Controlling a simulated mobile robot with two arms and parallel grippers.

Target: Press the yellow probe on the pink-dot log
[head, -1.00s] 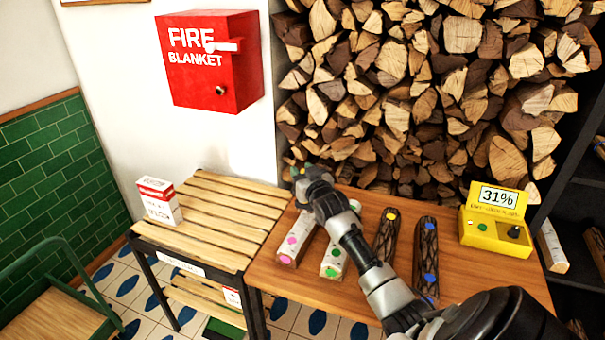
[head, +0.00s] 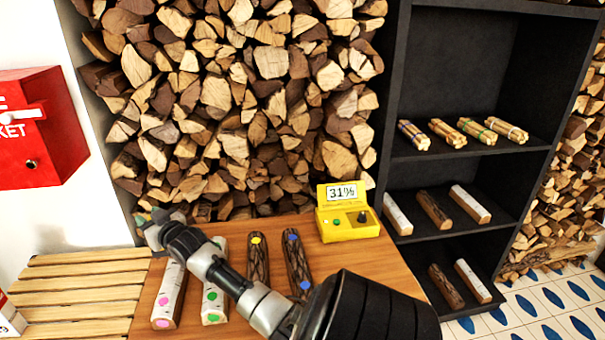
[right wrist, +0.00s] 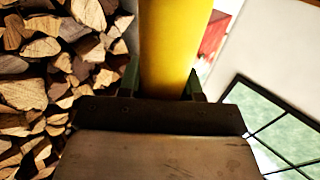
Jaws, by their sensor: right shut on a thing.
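The pink-dot log (head: 168,297) is pale, with pink dots on its end and top, and lies at the left of the wooden table (head: 385,283). My right gripper (head: 157,229) is above and behind the log's far end, apart from it as far as I can tell. In the right wrist view my right gripper (right wrist: 162,82) is shut on the yellow probe (right wrist: 170,45). The probe's tip is not visible, and the probe cannot be made out in the head view. The yellow meter (head: 347,222) reads 31%. My left gripper is not in view.
A green-dot log (head: 214,300), partly behind my arm, a dark yellow-dot log (head: 258,262) and a dark blue-dot log (head: 296,262) lie on the table. A slatted bench (head: 80,285) adjoins at left. Stacked firewood (head: 240,100) rises behind; a black shelf (head: 400,170) stands right.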

